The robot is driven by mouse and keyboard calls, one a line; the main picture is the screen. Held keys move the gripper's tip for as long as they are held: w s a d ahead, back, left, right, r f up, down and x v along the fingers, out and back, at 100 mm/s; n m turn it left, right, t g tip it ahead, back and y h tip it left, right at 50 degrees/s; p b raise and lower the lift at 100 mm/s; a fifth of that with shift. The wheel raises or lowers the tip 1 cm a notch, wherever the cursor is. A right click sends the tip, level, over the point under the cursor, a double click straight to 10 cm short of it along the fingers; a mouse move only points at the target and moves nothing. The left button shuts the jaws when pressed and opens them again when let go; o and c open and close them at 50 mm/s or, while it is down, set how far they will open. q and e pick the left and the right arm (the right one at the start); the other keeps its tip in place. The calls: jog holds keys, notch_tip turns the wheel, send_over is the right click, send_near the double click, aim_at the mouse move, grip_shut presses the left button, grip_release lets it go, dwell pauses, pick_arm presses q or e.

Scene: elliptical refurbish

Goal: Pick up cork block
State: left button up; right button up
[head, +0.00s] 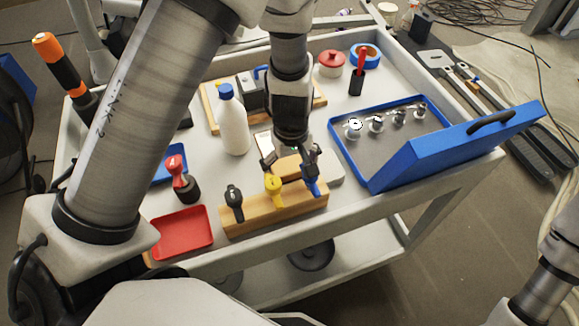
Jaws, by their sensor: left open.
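A tan block (288,169), which looks like the cork block, lies on the white cart top (355,207) behind the wooden clamp holder. My left gripper (287,161) points down over it, open, with one finger near the block's left side and the other near its right. The gripper partly hides the block, and I cannot tell whether the fingers touch it. Only part of my right arm shows at the lower right; its gripper is out of view.
The wooden holder (252,215) with several small clamps stands just in front. A white bottle (233,122) stands to the left, and an open blue case (377,181) lies to the right. A red tray (182,232) sits front left. The front right cart top is clear.

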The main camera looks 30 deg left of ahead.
aim_at(291, 169)
pick_arm(q)
jog(key=shift+s, duration=0.1)
jog(key=c, duration=1.1)
jog(key=shift+o, duration=0.2)
notch_tip(291, 169, up, 10)
jog(key=p, duration=0.1)
